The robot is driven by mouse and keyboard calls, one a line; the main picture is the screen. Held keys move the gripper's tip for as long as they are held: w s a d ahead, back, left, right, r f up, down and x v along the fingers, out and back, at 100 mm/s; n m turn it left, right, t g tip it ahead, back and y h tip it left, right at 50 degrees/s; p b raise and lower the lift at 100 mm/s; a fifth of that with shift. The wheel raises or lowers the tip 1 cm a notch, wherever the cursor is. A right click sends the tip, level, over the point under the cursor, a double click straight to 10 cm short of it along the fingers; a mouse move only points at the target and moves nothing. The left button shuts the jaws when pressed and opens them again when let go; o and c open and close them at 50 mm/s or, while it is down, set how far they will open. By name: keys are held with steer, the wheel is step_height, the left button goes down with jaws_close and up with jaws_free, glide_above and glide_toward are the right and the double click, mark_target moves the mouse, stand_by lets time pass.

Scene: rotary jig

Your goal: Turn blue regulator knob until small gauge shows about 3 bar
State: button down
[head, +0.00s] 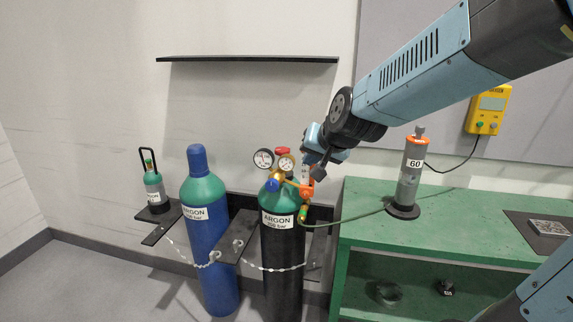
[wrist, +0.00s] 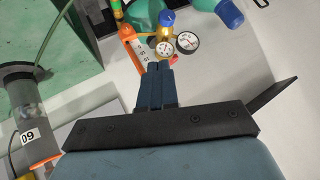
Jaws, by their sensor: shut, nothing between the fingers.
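The blue regulator knob (head: 272,185) sits on the front of the brass regulator on the black argon cylinder (head: 281,250); it also shows in the wrist view (wrist: 167,18). The small brass-rimmed gauge (head: 286,163) is above it, also in the wrist view (wrist: 164,49); its reading is too small to make out. A larger dark-rimmed gauge (head: 263,158) is to its left. My gripper (wrist: 158,66) is shut and empty, its fingertips close to the small gauge in the wrist view, apart from the knob. In the head view it is right of the regulator.
An orange flowmeter (head: 304,181) stands right beside the regulator, with a green hose (head: 345,216) running to the bench. A blue argon cylinder (head: 214,258) stands left. The green bench (head: 470,225) carries a grey cylinder marked 60 (head: 411,175). A shelf (head: 245,59) is above.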

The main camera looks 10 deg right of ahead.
steer(key=w+a+f+m+t, duration=0.1)
steer(key=w+a+f+m, duration=0.1)
steer(key=w+a+f, duration=0.35)
steer(key=m+t+h, duration=0.2)
steer(key=m+h, duration=0.1)
glide_toward(272, 185)
step_height(272, 185, up, 2)
steer(key=w, duration=0.2)
steer(key=s+a+f+m+t+h, duration=0.1)
steer(key=a+f+t+h, duration=0.15)
steer(key=f, duration=0.35)
steer(key=a+f+m+t+h, duration=0.1)
steer(key=f+t+h, duration=0.25)
steer(key=f, duration=0.25)
steer(key=w+d+g, duration=0.1)
steer(key=w+d, duration=0.1)
steer(key=w, duration=0.4)
steer(key=shift+d, duration=0.15)
steer(key=shift+r, duration=0.1)
steer(key=shift+w+a+r, duration=0.15)
steer(key=shift+a+r, duration=0.05)
steer(key=shift+a, duration=0.25)
steer(key=shift+w+a+r, duration=0.15)
steer(key=shift+a+r, duration=0.05)
steer(key=shift+a, duration=0.2)
steer(key=shift+w+a+r, duration=0.25)
steer(key=shift+a+r, duration=0.2)
steer(key=shift+r, duration=0.05)
